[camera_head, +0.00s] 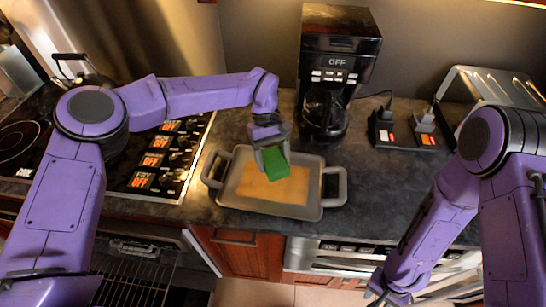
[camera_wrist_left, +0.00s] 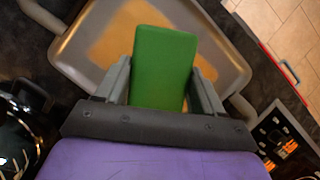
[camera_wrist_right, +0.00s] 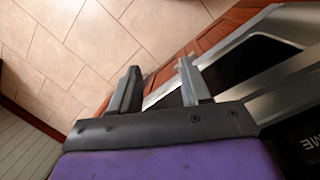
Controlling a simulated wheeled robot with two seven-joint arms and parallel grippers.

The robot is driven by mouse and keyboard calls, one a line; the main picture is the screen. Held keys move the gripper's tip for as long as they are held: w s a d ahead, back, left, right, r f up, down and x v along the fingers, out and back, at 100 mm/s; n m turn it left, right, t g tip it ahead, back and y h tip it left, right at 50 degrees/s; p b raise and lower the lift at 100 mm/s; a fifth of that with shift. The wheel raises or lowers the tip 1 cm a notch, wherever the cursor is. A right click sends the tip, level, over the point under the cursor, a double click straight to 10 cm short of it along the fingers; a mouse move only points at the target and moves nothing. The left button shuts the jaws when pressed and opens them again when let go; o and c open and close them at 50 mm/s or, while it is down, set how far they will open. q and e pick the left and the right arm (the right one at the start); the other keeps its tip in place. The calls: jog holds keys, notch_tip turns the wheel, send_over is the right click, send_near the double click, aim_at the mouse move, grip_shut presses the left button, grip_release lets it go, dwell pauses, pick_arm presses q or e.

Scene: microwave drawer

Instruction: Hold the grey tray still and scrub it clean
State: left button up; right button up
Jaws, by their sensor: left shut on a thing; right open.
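The grey tray (camera_head: 310,207) lies on the dark counter, with a handle at each end and an orange-tan stain (camera_head: 258,190) on its floor. My left gripper (camera_head: 269,152) is shut on a green sponge (camera_head: 275,163) and holds it over the back middle part of the tray. In the left wrist view the sponge (camera_wrist_left: 163,65) sits between the two fingers, with the tray (camera_wrist_left: 222,55) behind it. I cannot tell whether the sponge touches the tray. My right gripper (camera_wrist_right: 157,88) is open and empty, low in front of the counter, away from the tray.
A coffee maker (camera_head: 340,60) stands behind the tray. A black power strip (camera_head: 402,132) and a metal toaster-like rack (camera_head: 490,88) are at the back right. The stove's control panel (camera_head: 165,155) lies left of the tray. Bare counter (camera_head: 385,185) shows right of the tray.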

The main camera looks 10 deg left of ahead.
aim_at(345, 183)
jog(key=w+r+n+g, duration=0.1)
jog(key=w+r, duration=0.3)
jog(key=r, duration=0.1)
jog(key=w+a+r+n+g+y, duration=0.1)
jog(key=w+r, duration=0.3)
jog(key=r, duration=0.2)
jog(key=w+r+n+g, duration=0.1)
jog(key=w+r, duration=0.4)
jog(key=r, duration=0.1)
jog(key=shift+a+r+g, duration=0.15)
jog(key=shift+a+g, duration=0.15)
jog(key=shift+g, duration=0.1)
jog(key=w+a+r+n+t+y, duration=0.1)
jog(key=w+a+r+t, duration=0.25)
jog(key=w, duration=0.25)
jog(key=w+a+r+n+t+y, duration=0.1)
jog(key=w+a+r+n+t, duration=0.1)
jog(key=w+a+r, duration=0.3)
jog(key=x, duration=0.3)
jog(key=w+x, duration=0.1)
jog(key=x, duration=0.2)
jog(key=w+d+x, duration=0.1)
jog(key=x, duration=0.3)
jog(key=shift+d+f, duration=0.1)
jog(key=shift+d, duration=0.05)
jog(key=shift+s, duration=0.1)
grip_shut()
